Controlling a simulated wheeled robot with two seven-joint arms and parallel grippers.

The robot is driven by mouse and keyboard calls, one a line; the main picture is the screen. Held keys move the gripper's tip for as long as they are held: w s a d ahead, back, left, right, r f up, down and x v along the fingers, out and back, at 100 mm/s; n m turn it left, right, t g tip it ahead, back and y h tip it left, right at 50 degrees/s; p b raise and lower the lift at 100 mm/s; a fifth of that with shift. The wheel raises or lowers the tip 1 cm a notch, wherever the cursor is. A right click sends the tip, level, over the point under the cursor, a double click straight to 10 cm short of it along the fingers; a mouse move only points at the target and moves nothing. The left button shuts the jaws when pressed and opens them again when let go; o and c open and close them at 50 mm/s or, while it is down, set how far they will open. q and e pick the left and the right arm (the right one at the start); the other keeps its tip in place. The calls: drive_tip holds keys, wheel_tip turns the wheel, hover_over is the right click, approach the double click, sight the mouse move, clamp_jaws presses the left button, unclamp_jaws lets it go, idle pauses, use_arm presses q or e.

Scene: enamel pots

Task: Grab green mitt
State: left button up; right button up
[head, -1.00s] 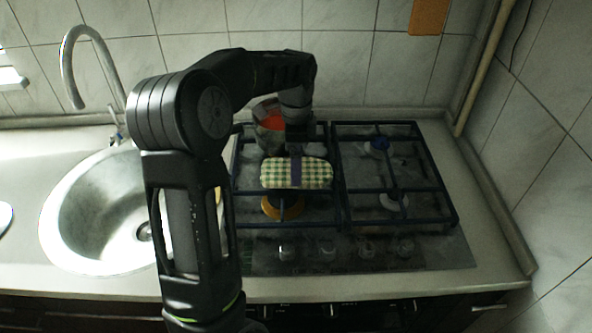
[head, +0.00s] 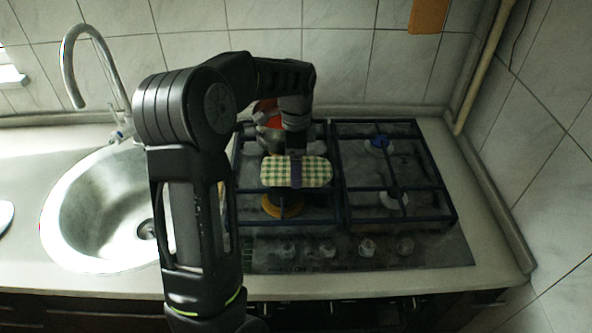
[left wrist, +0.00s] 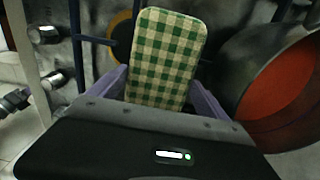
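The green-and-white checked mitt (head: 316,172) lies over the left half of the stove, its long side running left to right in the head view. My left gripper (head: 297,172) is at the middle of the mitt, with one purple finger visible across it. In the left wrist view the mitt (left wrist: 165,58) stretches out ahead of the left gripper (left wrist: 160,90). The two purple fingers are spread apart, one on each side of the mitt. Whether they touch its edges is hard to tell. My right gripper is not in view.
A pot with a red inside (head: 270,122) stands just behind the mitt; it is close on the right in the left wrist view (left wrist: 278,92). The stove grate (head: 392,172) is free on the right. A round sink (head: 100,215) is at the left.

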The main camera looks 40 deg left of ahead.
use_arm(q)
drive_tip(key=c, duration=0.8)
wheel_tip(320, 180, up, 10)
drive_tip(key=b, duration=0.1)
idle(0.7)
